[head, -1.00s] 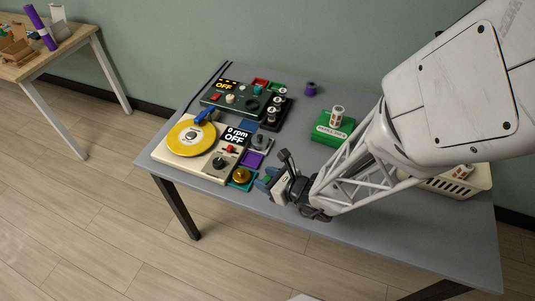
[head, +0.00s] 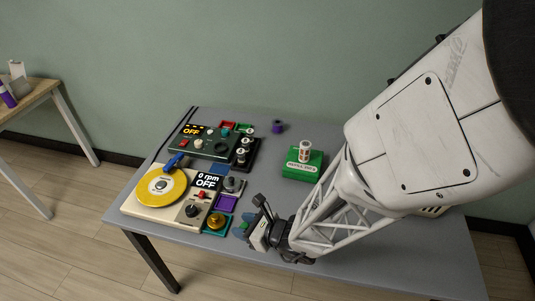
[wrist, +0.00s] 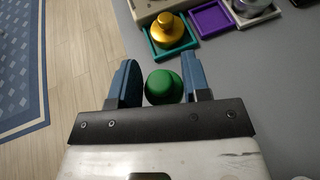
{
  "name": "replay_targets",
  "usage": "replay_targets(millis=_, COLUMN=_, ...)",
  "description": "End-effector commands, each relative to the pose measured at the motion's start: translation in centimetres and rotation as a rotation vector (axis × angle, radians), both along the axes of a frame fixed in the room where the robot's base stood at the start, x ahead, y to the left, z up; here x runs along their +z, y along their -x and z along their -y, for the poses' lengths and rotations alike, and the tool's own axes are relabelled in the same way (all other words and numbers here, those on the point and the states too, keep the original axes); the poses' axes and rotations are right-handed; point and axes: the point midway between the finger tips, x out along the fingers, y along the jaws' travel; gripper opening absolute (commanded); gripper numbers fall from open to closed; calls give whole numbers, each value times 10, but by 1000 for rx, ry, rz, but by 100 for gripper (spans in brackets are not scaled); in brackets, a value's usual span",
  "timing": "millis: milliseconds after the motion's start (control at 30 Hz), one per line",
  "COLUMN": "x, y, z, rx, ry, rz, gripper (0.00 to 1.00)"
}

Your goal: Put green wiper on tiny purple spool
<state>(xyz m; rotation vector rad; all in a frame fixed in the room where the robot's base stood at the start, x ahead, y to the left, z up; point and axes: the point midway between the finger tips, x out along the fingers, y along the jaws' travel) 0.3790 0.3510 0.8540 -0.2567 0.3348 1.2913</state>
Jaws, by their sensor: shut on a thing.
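The green wiper (wrist: 163,87) shows in the wrist view as a rounded dark green piece between my gripper's blue fingers. My gripper (wrist: 160,72) is shut on it. In the head view my gripper (head: 243,229) is low over the table's front edge, just right of the teal tray with the gold knob. The wiper's lower side is hidden, and it is hard to make out in the head view. The tiny purple spool (head: 277,127) stands alone at the back of the table, well away from my gripper.
The turntable with a yellow disc (head: 161,186) and the dark control box (head: 200,142) fill the table's left. Small trays, including a purple one (head: 226,203), lie beside them. Grey table (head: 262,180) is bare mid-table.

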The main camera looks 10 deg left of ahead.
Motion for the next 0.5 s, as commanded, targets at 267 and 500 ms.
replay_targets(millis=267, x=7, y=-23, z=-9, rx=1, ry=0, rz=2, gripper=20)
replay_targets(millis=500, x=20, y=-73, z=-25, rx=6, ry=-1, rz=1, gripper=20)
